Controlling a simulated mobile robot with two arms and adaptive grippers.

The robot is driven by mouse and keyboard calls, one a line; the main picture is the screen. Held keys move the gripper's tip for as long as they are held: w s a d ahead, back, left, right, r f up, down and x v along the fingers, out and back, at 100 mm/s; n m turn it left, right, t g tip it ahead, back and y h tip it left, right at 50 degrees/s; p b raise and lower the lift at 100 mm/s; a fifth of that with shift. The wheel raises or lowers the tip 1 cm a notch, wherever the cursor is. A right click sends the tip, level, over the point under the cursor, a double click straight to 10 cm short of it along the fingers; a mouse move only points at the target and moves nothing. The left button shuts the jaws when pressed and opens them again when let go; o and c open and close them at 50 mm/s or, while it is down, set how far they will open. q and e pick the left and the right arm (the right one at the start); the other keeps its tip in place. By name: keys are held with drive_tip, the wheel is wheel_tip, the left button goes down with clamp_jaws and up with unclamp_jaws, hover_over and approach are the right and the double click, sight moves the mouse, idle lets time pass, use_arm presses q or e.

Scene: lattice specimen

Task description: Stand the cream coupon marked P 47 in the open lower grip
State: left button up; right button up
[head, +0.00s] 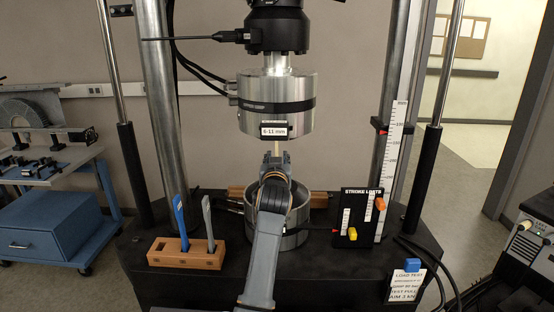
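The coupon's lower part and any P 47 mark are hidden behind my gripper and arm, which also cover the middle of the lower grip. My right gripper is not in view.
A wooden block (186,257) holding a blue and a grey tool stands left of the lower grip. A black stroke limits panel (357,216) stands to the right. Columns rise on both sides. A wooden piece (236,192) lies behind the lower grip.

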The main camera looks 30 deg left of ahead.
use_arm(q)
drive_tip(key=o, duration=0.4)
drive_tip(key=shift+o, duration=0.2)
drive_tip(key=p+v, duration=0.2)
drive_tip(key=v, duration=0.3)
idle(0.3)
idle(0.4)
